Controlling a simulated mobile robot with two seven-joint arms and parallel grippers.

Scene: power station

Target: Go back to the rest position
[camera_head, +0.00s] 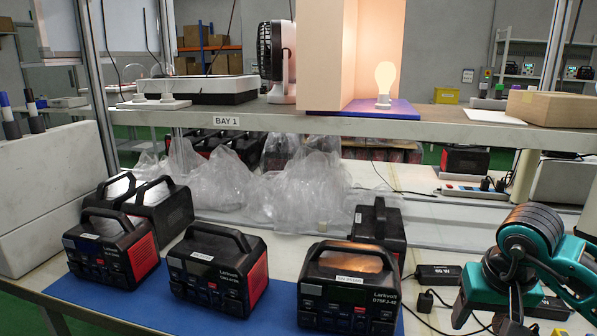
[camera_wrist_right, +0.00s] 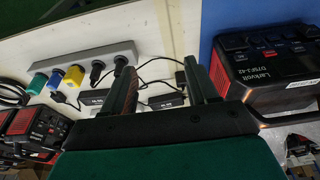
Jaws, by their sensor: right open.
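My right gripper (camera_wrist_right: 167,84) is open in the right wrist view, its two dark fingers spread apart with nothing between them. It is over the light tabletop, beside the right-hand power station on the blue mat. In the head view my teal and black right arm is at the lower right, and its fingertips are hard to make out. The front power station (camera_head: 350,290), labelled Larkvolt, stands upright on the blue mat (camera_head: 105,295) and also shows in the right wrist view (camera_wrist_right: 268,65). My left arm and gripper are not in view.
Other power stations (camera_head: 218,268) stand at the left and behind. A power strip (camera_wrist_right: 75,70) with coloured plugs, black adapters (camera_head: 438,274) and cables lie near my right gripper. A shelf (camera_head: 350,126) above holds a fan (camera_head: 277,60) and a lit bulb (camera_head: 385,78). Clear plastic bags lie behind.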

